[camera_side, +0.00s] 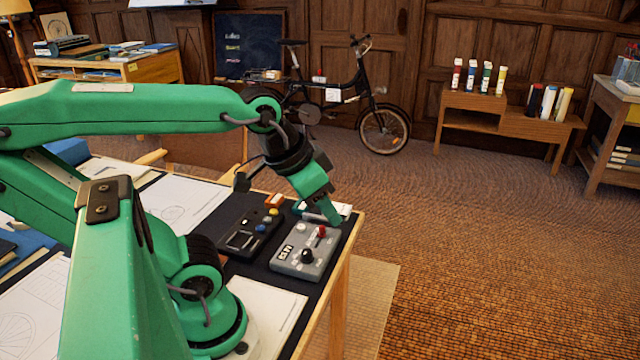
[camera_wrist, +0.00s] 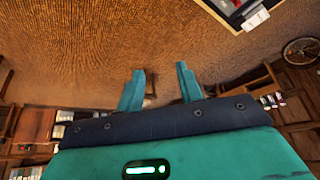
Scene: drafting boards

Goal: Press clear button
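A grey control box (camera_side: 304,250) lies near the table's right edge, with a black knob (camera_side: 307,256), a red part (camera_side: 322,232), a white button (camera_side: 301,227) and a small display (camera_side: 286,252). A black device (camera_side: 247,236) lies left of it, with yellow and blue buttons on top. No label is readable, so I cannot tell which button is clear. My gripper (camera_side: 332,217) is above the far end of the grey box; contact cannot be told. In the wrist view my gripper's (camera_wrist: 160,68) teal fingers are apart with nothing between them.
An orange block (camera_side: 274,200) and a pale item partly behind my gripper lie beyond the devices. Drawing sheets (camera_side: 188,203) cover the table to the left. Open floor (camera_side: 480,240) lies right of the table; a bicycle (camera_side: 385,130) stands far behind.

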